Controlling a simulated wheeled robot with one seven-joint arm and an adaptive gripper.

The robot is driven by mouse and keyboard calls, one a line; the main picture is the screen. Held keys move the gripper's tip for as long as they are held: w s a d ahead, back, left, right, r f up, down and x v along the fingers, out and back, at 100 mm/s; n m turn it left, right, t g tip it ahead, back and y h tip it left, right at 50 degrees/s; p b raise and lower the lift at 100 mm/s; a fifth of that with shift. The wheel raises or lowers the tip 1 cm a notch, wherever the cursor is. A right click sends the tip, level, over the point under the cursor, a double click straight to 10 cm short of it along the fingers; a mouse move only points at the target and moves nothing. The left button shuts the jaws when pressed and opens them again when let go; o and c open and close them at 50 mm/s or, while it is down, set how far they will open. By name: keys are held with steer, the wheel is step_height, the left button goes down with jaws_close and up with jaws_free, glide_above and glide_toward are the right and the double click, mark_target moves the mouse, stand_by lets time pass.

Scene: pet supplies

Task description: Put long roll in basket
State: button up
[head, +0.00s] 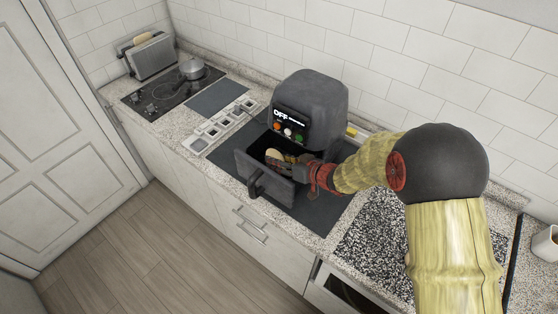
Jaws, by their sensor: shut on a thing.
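The basket is the pulled-out drawer of a dark grey air fryer (310,108); its front panel (262,184) faces the room. My gripper (287,163) reaches in from the right, over the open basket. It is shut on the long roll (272,154), a small tan shape at the fingertips. The roll is over or within the basket opening; I cannot tell whether it touches the bottom. My fingers hide part of the roll, and the basket's inside is dark.
A toaster (152,54) with a bread piece and a pot (193,69) on a black cooktop (160,96) stand at the left. A compartmented tray (221,126) lies left of the air fryer. A mug (546,243) stands at far right. A tiled wall is behind.

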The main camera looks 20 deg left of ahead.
steer(key=shift+f, duration=0.6)
steer(key=o, duration=0.9)
steer(key=shift+s, duration=0.1)
steer(key=shift+r, duration=0.15)
steer(key=p+v, duration=0.1)
steer(key=v, duration=0.5)
steer(key=r+p+v, duration=0.1)
steer(key=v, duration=0.5)
steer(key=shift+d+r, duration=0.1)
